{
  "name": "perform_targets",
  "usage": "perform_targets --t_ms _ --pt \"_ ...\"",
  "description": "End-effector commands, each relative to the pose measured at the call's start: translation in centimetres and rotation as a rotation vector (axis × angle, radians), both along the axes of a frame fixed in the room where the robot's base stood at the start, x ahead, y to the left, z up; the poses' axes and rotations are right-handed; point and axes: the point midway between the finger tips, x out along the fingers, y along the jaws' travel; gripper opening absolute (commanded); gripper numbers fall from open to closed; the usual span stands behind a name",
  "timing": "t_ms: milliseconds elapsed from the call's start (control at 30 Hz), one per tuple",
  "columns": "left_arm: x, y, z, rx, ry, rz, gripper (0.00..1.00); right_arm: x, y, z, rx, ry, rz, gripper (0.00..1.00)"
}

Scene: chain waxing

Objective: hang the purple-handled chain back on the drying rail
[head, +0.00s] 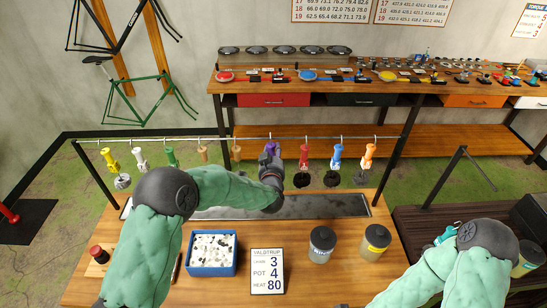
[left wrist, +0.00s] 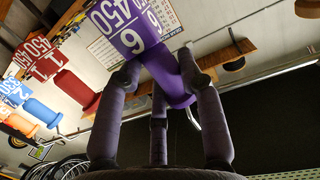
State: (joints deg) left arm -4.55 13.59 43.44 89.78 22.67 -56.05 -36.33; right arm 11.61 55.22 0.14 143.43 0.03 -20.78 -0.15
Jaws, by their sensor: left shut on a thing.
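The purple handle (head: 270,149) of the chain is up at the drying rail (head: 200,140), between the tan and dark red handles. My left gripper (head: 272,172) is shut on it from below. In the left wrist view the fingers close around the purple handle (left wrist: 168,68), which is tilted and carries a purple tag marked 450 and 6 (left wrist: 122,28). A hook shows above the handle at the rail; I cannot tell whether it rests on it. The chain below is hidden by my arm. My right gripper is out of view; only its arm shows at the lower right.
Yellow, white, green and tan handles hang left on the rail; dark red (head: 305,157), blue (head: 337,157) and orange (head: 369,157) hang right. Below are a long metal tray (head: 330,207), a blue bin (head: 212,272), two lidded jars (head: 321,245) and a sign (head: 267,271).

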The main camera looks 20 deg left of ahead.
Motion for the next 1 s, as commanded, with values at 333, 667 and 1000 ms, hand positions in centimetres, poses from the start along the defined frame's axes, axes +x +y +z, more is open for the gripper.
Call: perform_targets --t_ms 333,667,1000 --pt "1.3 0.4 -1.2 0.001 -0.004 0.000 0.00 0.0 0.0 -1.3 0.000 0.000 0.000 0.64" --pt "1.3 0.4 -1.9 0.001 -0.005 0.001 0.00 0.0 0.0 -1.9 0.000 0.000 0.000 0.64" --pt "1.3 0.4 -1.8 0.000 -0.005 0.001 0.00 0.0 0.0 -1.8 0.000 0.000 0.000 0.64"
